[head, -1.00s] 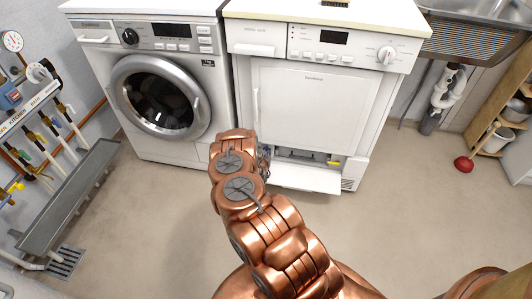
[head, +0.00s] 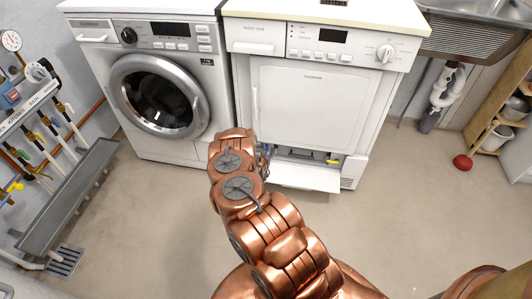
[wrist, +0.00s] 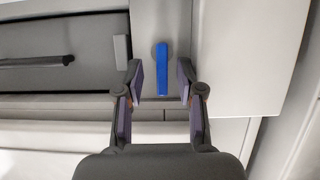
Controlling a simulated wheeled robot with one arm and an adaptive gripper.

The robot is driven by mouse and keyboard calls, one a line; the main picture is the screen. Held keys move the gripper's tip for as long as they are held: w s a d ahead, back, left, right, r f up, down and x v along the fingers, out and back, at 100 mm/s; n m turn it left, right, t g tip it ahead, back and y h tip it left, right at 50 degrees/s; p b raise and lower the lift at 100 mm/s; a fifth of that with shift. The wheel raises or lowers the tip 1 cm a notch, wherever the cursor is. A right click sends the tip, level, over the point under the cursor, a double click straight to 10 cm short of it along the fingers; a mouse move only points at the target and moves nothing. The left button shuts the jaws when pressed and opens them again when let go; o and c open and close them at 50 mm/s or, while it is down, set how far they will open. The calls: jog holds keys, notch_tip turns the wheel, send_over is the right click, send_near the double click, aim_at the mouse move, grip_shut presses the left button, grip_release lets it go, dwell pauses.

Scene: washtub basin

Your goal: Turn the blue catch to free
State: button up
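The blue catch (wrist: 162,72) shows in the wrist view as an upright blue bar on a grey panel. My gripper (wrist: 160,82) is open, with one finger on each side of the catch. There are gaps between the catch and both finger pads, and I cannot tell how deep the fingers reach. In the head view my gripper is mostly hidden behind my arm, at the low opening of the right-hand machine (head: 318,105). The blue catch cannot be made out there.
The machine's lower flap (head: 305,177) hangs open, with a yellow part (head: 332,161) inside the opening. In the wrist view a dark bar handle (wrist: 35,62) and a small grey block (wrist: 122,52) lie left of the catch. A washing machine (head: 155,95) stands left.

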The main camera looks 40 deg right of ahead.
jog(key=shift+v, duration=4)
